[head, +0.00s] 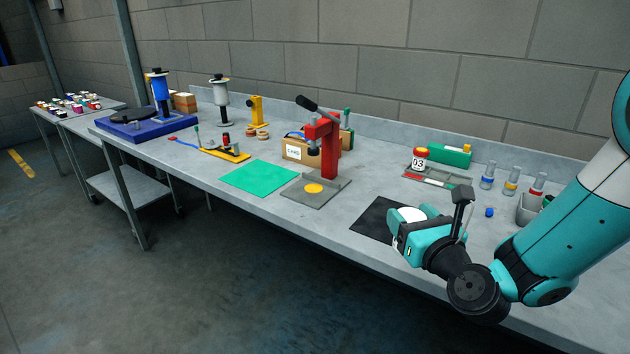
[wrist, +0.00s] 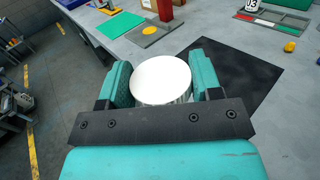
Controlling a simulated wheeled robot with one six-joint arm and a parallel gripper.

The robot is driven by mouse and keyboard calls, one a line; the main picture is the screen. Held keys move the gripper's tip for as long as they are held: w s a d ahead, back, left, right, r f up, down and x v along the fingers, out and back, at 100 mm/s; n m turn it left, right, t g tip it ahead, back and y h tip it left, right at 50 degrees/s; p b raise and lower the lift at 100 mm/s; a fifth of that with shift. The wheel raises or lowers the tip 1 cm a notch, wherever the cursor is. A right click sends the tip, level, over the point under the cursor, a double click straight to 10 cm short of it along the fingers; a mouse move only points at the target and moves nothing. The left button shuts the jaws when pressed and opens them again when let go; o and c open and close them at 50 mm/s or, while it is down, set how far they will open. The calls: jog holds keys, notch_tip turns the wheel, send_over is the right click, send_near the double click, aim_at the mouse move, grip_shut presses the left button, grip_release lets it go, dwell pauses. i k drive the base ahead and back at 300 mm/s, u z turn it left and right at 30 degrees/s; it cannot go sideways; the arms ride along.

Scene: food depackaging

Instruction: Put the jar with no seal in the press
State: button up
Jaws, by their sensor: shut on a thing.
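My gripper (head: 402,228) is shut on a jar with a round white top (wrist: 161,80). The jar sits between both teal fingers, over or on the black mat (head: 372,222); I cannot tell whether it touches the mat. The jar's white top also shows in the head view (head: 411,214), while its body is mostly hidden by the fingers. The red press (head: 328,148) stands on a grey base plate with a yellow disc (head: 314,188), farther left along the table. No jar is on the disc. Whether the held jar has a seal cannot be told.
Several small vials (head: 487,177) and a grey bin (head: 527,209) are at the right. A green mat (head: 258,178) and a box marked CARD (head: 296,151) lie near the press.

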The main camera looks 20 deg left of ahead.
aim_at(312, 188)
jog(key=i, duration=1.3)
